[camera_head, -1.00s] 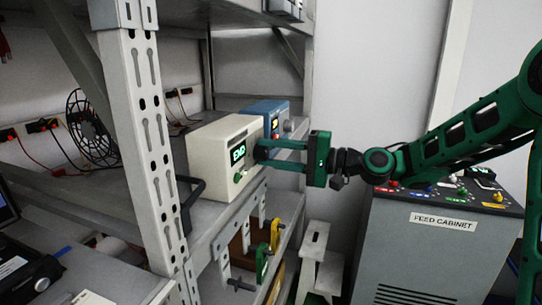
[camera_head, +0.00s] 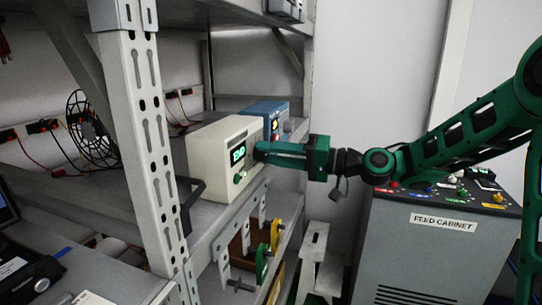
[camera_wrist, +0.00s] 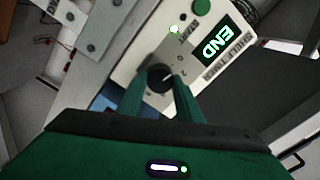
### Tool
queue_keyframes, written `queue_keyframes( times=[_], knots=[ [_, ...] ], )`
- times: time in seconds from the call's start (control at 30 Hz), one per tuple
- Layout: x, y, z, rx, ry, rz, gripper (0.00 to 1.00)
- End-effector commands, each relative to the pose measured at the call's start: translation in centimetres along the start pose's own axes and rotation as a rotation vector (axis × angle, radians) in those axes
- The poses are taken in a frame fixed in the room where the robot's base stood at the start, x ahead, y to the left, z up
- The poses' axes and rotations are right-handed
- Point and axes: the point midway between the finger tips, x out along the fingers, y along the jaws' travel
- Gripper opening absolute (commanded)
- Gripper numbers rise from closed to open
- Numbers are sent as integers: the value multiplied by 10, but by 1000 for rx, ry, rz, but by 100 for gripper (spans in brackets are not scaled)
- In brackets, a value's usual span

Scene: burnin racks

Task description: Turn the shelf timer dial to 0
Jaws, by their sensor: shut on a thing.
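The shelf timer (camera_head: 215,140) is a cream box on the rack shelf, with a lit green display (camera_head: 238,153). In the wrist view the display (camera_wrist: 221,41) reads END, and the printed SHELF TIMER label is beside it. The black round dial (camera_wrist: 159,78) sits on the panel with a small white pointer mark. A printed 0 shows near the dial, towards START. My gripper (camera_head: 260,151) reaches the timer's front from the right. In the wrist view my gripper (camera_wrist: 160,84) is shut on the dial, one finger on each side. In the head view the fingers hide the dial.
A green round button (camera_wrist: 201,6) is on the timer panel. A blue device (camera_head: 265,112) stands behind the timer. A perforated rack post (camera_head: 150,140) is at left. Yellow and green handles (camera_head: 275,234) hang below the shelf. The feed cabinet (camera_head: 430,255) stands at right.

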Motion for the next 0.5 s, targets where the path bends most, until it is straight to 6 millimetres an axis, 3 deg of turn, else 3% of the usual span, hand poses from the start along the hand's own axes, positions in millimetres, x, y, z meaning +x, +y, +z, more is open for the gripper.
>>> queue_keyframes(
  times=[0.33, 0.37, 0.4, 0.5],
  knots=[
    [-1, 5, 3, 5, -6, 11, 10],
    [-1, 5, 3, 5, -6, 11, 37],
    [-1, 5, 3, 5, -6, 10, 46],
    [-1, 4, 2, 4, -4, 8, 50]
  ],
)
